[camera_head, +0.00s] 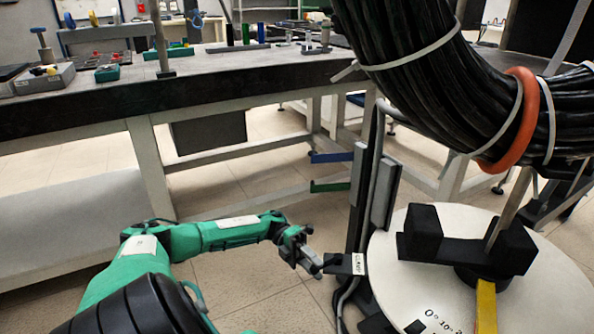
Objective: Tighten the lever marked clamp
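A short black lever (339,264) with a small white label (358,264) sticks out to the left from a dark upright post beside the round white disc. The label's writing is too small to read. My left gripper (316,267), on the green arm, is at the lever's left end, very close to it or touching it. I cannot tell whether its fingers are open or shut on the lever. My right gripper is not in view.
A thick black cable coil (430,75) with an orange ring (528,120) hangs over the white disc (400,245). Black blocks (424,232) and a yellow bar (486,305) sit at the disc. A long workbench (220,75) stands behind. Tiled floor (265,300) is clear below my arm.

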